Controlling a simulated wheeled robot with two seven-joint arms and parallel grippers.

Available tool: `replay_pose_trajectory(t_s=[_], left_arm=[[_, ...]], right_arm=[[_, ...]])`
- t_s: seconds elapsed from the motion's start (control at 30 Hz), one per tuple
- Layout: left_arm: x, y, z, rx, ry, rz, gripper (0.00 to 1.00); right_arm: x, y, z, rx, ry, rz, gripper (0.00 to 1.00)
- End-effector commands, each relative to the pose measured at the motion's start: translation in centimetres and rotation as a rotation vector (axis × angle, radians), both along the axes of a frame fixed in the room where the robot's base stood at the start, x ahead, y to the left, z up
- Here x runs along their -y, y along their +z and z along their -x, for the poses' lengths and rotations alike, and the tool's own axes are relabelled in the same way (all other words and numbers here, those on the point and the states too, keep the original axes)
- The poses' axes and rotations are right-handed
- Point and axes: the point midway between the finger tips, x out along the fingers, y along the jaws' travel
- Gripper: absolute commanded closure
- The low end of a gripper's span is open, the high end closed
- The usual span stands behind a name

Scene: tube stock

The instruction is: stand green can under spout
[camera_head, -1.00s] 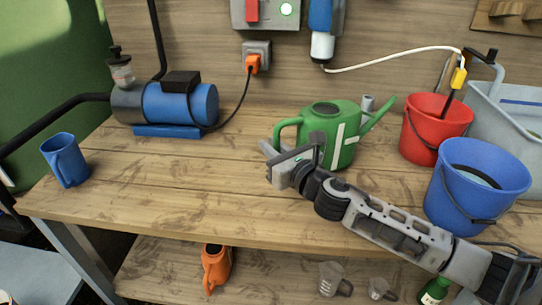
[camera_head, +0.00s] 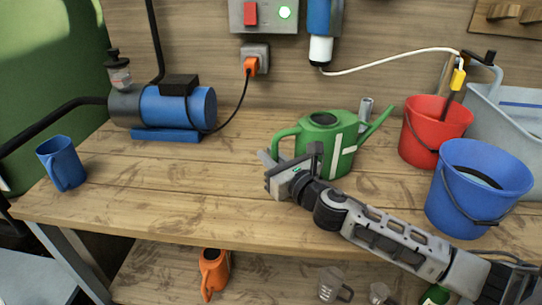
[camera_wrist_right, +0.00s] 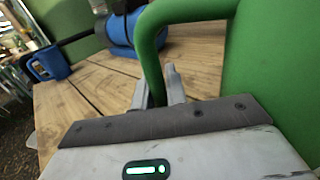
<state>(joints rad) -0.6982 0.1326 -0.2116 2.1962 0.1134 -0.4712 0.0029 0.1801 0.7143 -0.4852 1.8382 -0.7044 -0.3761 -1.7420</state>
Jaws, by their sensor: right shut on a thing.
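The green watering can (camera_head: 325,150) is upright on or just above the bench, right of its middle. Its long spout points right, and a pale stripe marks its side. My right gripper (camera_head: 268,160) is at the can's left, shut on its handle. In the right wrist view the green handle (camera_wrist_right: 152,60) passes down between the fingers (camera_wrist_right: 160,88). A grey curved spout (camera_head: 484,62) rises at the back right, beside the grey basin (camera_head: 512,120). A short grey pipe (camera_head: 366,108) shows behind the can. My left gripper is out of view.
A red bucket (camera_head: 418,140) and a blue bucket (camera_head: 460,200) stand right of the can. A blue pump (camera_head: 180,107) and a blue jug (camera_head: 62,163) are on the left. A white hose (camera_head: 390,57) hangs along the wall. The bench (camera_head: 180,190) is clear left of the gripper.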

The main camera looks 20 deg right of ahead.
Motion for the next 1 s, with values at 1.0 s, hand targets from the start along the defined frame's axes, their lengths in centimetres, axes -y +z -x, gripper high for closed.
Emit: replay_pose_trajectory(t_s=[1.0], left_arm=[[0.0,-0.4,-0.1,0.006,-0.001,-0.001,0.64]], right_arm=[[0.9,-0.5,5.3,-0.007,0.002,0.001,0.61]])
